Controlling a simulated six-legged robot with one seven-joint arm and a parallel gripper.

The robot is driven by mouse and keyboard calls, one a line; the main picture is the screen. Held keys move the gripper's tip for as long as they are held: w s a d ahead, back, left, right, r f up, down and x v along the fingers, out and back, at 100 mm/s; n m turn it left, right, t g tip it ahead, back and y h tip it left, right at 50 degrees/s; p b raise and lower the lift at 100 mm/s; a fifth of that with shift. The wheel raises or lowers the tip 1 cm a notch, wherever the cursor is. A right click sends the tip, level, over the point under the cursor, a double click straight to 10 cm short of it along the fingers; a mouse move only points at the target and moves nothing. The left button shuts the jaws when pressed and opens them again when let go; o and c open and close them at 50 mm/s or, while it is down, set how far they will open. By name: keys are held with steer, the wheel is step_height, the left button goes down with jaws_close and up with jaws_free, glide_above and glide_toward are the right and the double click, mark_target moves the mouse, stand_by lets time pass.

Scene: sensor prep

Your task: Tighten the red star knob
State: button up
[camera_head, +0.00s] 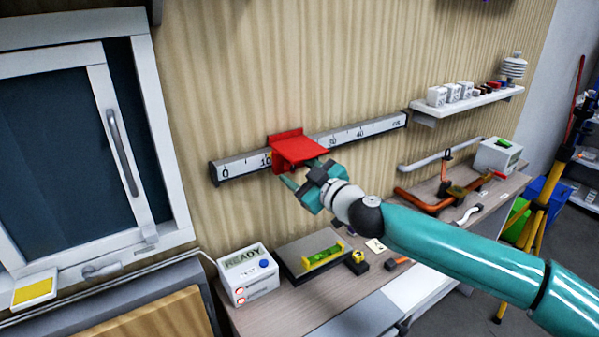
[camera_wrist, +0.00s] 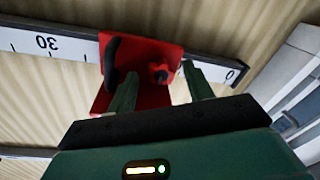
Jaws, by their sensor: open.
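The red star knob (camera_wrist: 160,73) is on a red slider block (camera_wrist: 145,95) in the wrist view. It lies between the fingertips of my gripper (camera_wrist: 158,69), which is open with one finger on each side of it. I cannot tell whether a finger touches it. A black curved handle (camera_wrist: 111,62) is on the same block, left of the knob. In the head view the red slider block (camera_head: 297,147) sits on a wall-mounted scale rail (camera_head: 350,136), near the 10 mark. My gripper (camera_head: 303,178) is just below it, and the knob is hidden there.
A bench (camera_head: 345,290) below carries a white READY box (camera_head: 245,275), a yellow-green level (camera_head: 323,257) and small tools. A wall shelf (camera_head: 468,104) with white blocks is at upper right. A window (camera_head: 60,150) is at left. The wall above the rail is clear.

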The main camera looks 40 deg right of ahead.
steer(key=shift+c, duration=0.4)
steer(key=c, duration=0.9)
steer(key=shift+m, duration=0.5)
steer(key=m, duration=0.4)
steer(key=shift+a+f+m+t, duration=0.1)
steer(key=shift+m+t, duration=0.2)
steer(key=shift+m, duration=0.1)
steer(key=m+h, duration=0.1)
steer(key=m, duration=0.5)
steer(key=shift+a+m, duration=0.1)
steer(key=shift+m, duration=0.3)
steer(key=m, duration=0.3)
steer(key=m+h, duration=0.1)
steer(key=m, duration=0.3)
steer(key=shift+a+t, duration=0.15)
steer(key=shift+t, duration=0.15)
steer(key=m+h, duration=0.1)
steer(key=m, duration=0.5)
